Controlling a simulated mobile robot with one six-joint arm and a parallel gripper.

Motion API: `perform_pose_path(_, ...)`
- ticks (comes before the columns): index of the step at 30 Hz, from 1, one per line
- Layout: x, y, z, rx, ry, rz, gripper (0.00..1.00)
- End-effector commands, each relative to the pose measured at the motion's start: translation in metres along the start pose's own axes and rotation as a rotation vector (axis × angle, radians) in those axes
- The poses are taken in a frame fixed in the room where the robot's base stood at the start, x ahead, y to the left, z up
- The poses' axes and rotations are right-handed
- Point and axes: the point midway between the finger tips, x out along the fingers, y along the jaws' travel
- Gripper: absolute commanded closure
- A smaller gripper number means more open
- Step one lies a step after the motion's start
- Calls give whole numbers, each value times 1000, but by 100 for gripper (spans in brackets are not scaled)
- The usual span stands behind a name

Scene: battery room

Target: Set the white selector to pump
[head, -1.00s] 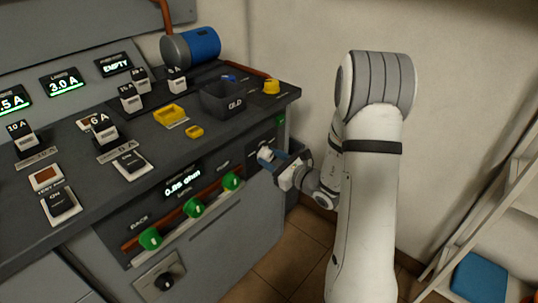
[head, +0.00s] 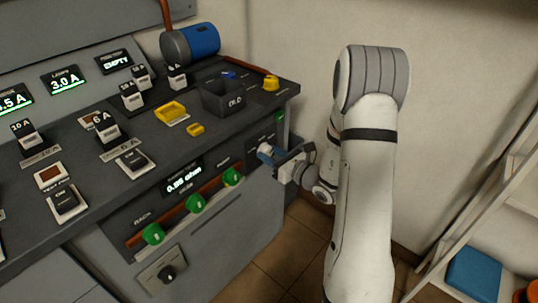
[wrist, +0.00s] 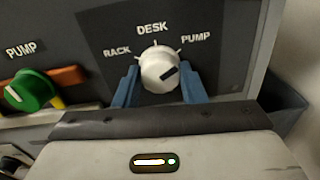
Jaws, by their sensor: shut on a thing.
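The white selector (wrist: 158,66) is a round knob on a dark panel, with labels RACK, DESK and PUMP around it in the wrist view. Its dark pointer mark slants up to the right, toward the PUMP side. My gripper (wrist: 160,84) is shut on the selector, with one blue finger on each side. In the head view my gripper (head: 272,155) is at the right end of the desk's front panel. The selector (head: 264,148) is small there and partly hidden by the fingers.
Several green knobs line the front panel, the nearest labelled PUMP (wrist: 31,91). A black OLD bin (head: 222,98) and a yellow button (head: 271,83) sit on the desk top (head: 215,139). A wall and shelf (head: 490,225) are right of my arm.

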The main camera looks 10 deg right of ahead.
Motion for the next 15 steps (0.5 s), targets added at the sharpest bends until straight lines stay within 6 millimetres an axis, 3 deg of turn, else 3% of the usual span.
perform_pose_path(9, 0, 2, -2, 3, 5, 3, 41)
perform_pose_path(15, 0, 1, -1, 1, 3, 2, 41)
